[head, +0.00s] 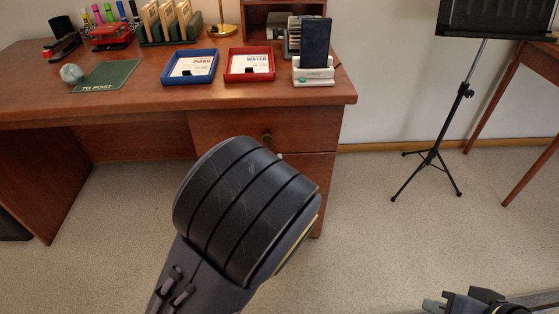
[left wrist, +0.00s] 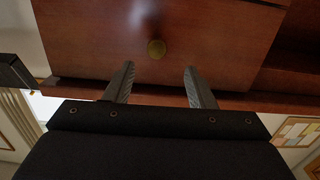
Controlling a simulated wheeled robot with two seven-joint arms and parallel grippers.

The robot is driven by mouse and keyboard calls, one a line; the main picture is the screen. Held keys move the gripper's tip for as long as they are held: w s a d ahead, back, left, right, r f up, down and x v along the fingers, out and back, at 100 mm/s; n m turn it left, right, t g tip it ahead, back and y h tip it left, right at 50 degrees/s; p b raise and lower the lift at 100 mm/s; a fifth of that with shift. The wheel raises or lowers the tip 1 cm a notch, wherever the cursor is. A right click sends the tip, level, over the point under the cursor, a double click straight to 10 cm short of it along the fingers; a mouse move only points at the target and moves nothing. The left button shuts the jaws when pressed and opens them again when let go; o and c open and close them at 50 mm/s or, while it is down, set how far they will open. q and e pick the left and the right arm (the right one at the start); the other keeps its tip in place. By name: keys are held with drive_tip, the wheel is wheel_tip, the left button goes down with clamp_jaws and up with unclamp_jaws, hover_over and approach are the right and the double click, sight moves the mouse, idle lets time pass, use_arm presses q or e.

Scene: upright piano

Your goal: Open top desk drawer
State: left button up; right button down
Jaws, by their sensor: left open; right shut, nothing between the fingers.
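The drawer front looks flush with the desk. My left arm hides part of the drawers below, and my left gripper is hidden behind it in the head view. In the left wrist view my left gripper (left wrist: 159,69) is open, its two fingers pointing at a drawer front (left wrist: 90,40). My right gripper (head: 438,300) is shut and empty at the lower right, away from the desk.
A blue tray (head: 166,80), a red tray (head: 229,78), a phone on a stand (head: 314,45) and a green mat (head: 105,75) are on the desktop. A black music stand (head: 432,152) stands to the right. Carpet between it and the desk is clear.

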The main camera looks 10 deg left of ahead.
sight(267, 139)
use_arm(q)
drive_tip(key=b+x, duration=0.1)
drive_tip(key=x, duration=0.5)
drive_tip(key=shift+w+d+r+b, duration=0.1)
drive_tip(key=shift+w+r+b, duration=0.1)
drive_tip(key=shift+b, duration=0.2)
drive_tip(key=shift+w, duration=0.7)
clamp_jaws()
